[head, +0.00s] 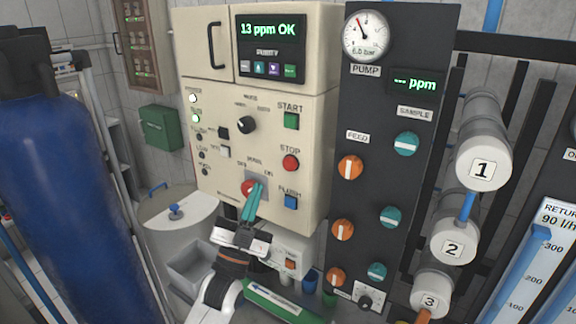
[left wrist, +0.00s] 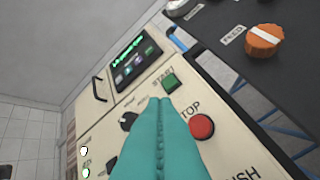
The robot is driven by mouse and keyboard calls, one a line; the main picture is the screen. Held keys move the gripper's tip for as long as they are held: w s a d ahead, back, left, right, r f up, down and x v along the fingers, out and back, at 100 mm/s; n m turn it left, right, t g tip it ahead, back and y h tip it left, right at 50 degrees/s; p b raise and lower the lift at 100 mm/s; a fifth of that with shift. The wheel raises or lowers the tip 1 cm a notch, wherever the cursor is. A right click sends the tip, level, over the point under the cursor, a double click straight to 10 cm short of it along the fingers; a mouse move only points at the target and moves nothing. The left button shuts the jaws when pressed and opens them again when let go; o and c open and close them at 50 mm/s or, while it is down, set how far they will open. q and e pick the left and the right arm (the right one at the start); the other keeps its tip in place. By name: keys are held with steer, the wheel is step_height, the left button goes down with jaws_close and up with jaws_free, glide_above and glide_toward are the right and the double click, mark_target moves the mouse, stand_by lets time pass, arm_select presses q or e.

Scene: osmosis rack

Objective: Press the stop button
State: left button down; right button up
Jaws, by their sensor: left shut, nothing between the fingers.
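The red round stop button (head: 290,162) sits on the cream control panel, below the green START button (head: 291,120) and above the blue FLUSH button (head: 291,201). My left gripper (head: 257,187) has teal fingers, pressed together and empty. In the head view its tips are below and left of the stop button, in front of the red main switch (head: 248,188), which they partly cover. In the left wrist view the stop button (left wrist: 201,126) is just right of the fingers (left wrist: 159,101). Contact with the panel cannot be told. My right gripper is not in view.
The dark panel with orange and teal knobs (head: 350,167) stands right of the cream cabinet (head: 225,165). A large blue tank (head: 70,190) is at left. A black selector knob (head: 246,124) is on the cabinet. A grey bin (head: 190,270) and green tray (head: 275,303) lie below.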

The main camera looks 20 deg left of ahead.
arm_select(q)
steer(key=b, duration=0.2)
glide_toward(288, 159)
step_height(288, 159, up, 4)
steer(key=w, duration=0.1)
steer(key=shift+w+r+b, duration=0.1)
steer(key=shift+w+b, duration=0.4)
steer(key=shift+w, duration=0.4)
steer(key=shift+w, duration=0.15)
stand_by(1.3)
steer(key=shift+w+d, duration=0.1)
steer(key=shift+w, duration=0.2)
steer(key=shift+w+b, duration=0.4)
steer(key=shift+b, duration=0.05)
stand_by(0.5)
steer(key=shift+s, duration=0.2)
steer(key=shift+s+p, duration=0.35)
steer(key=shift+s, duration=0.35)
